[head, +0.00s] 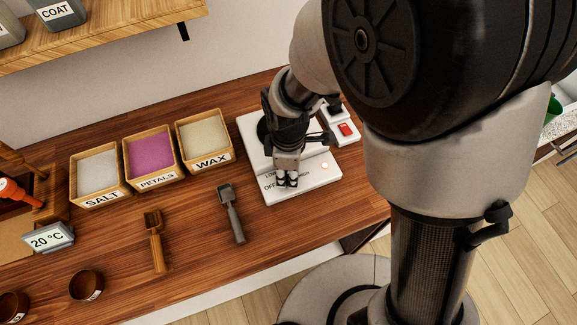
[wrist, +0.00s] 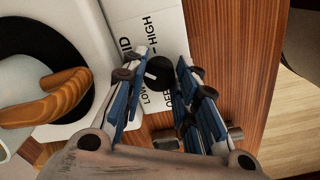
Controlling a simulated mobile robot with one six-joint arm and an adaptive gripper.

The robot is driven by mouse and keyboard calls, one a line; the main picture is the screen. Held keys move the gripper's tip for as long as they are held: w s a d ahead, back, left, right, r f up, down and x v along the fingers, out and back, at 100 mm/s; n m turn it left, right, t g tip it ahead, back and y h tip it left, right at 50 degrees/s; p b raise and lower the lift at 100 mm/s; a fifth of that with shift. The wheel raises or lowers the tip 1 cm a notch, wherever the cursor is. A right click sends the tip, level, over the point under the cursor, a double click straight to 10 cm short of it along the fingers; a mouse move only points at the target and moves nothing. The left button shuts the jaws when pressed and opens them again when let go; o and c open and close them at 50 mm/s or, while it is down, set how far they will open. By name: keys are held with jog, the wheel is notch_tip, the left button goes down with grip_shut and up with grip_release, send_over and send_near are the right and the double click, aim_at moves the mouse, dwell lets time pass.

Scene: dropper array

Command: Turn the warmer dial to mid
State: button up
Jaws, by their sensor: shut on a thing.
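The white warmer (head: 311,180) stands at the right of the wooden counter, with OFF, LOW, MID and HIGH printed on its front face. The dial (wrist: 158,71) is a black round knob with a white mark on its left side in the wrist view. I cannot tell exactly which label the mark points at. My gripper (head: 287,180) is down over the front of the warmer. In the wrist view my gripper (wrist: 162,80) has its blue-padded fingers on both sides of the dial, shut on it. In the head view the fingers hide the dial.
A red switch (head: 346,130) sits right of the warmer. SALT (head: 100,178), PETALS (head: 155,157) and WAX (head: 207,142) boxes stand left. A grey scoop (head: 232,215) lies nearby. The counter edge is close.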

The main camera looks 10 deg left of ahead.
jog(key=shift+n, duration=0.9)
jog(key=o, duration=1.1)
jog(key=shift+r, duration=0.1)
jog(key=shift+r, duration=3.95)
